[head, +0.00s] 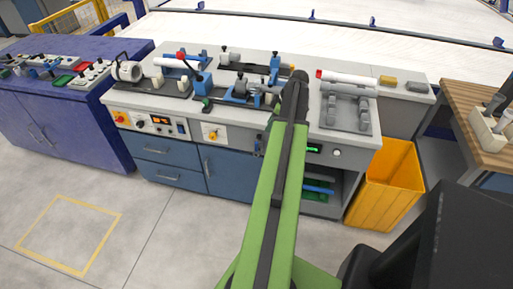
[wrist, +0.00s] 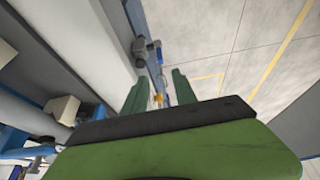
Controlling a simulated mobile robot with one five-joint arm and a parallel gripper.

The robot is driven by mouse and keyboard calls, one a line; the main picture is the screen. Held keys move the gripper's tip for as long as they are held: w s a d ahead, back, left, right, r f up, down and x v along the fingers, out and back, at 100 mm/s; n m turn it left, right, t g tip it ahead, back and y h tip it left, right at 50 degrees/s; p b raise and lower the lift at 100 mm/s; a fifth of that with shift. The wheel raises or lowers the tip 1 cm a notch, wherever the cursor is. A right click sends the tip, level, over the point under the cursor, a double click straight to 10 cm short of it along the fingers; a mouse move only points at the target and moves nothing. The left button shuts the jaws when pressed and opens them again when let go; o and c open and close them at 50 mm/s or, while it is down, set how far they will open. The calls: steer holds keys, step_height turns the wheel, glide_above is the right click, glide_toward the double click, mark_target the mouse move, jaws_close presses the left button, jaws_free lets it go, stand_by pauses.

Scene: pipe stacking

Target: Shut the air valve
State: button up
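My gripper (wrist: 160,73) shows in the wrist view with its two green fingers apart and a clear gap between them. A small yellow part (wrist: 158,98), which looks like the air valve's handle, shows in that gap beside a blue strip; I cannot tell whether a finger touches it. A grey fitting (wrist: 148,52) sits beyond the fingertips. In the head view a small dark and blue fitting (head: 259,146), probably the valve, is on the bench front just left of my arm. My arm hides the gripper's fingers there.
The grey workbench (head: 420,92) carries clamps and pipes, with a white red-ended pipe (head: 347,79) at right. A control panel (head: 152,123) is on its front. A yellow bin (head: 385,187) stands at right, a wooden table (head: 470,110) beyond it. The floor in front is clear.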

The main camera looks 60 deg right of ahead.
mark_target(257, 151)
steer(key=b+x, duration=1.3)
steer(key=x, duration=0.2)
steer(key=shift+s+f, duration=0.1)
steer(key=shift+s, duration=0.05)
steer(key=shift+w+f+b, duration=0.25)
steer(key=shift+f+b, duration=0.1)
steer(key=shift+r, duration=0.1)
steer(key=shift+c, duration=0.4)
jaws_close()
steer(key=shift+a, duration=0.1)
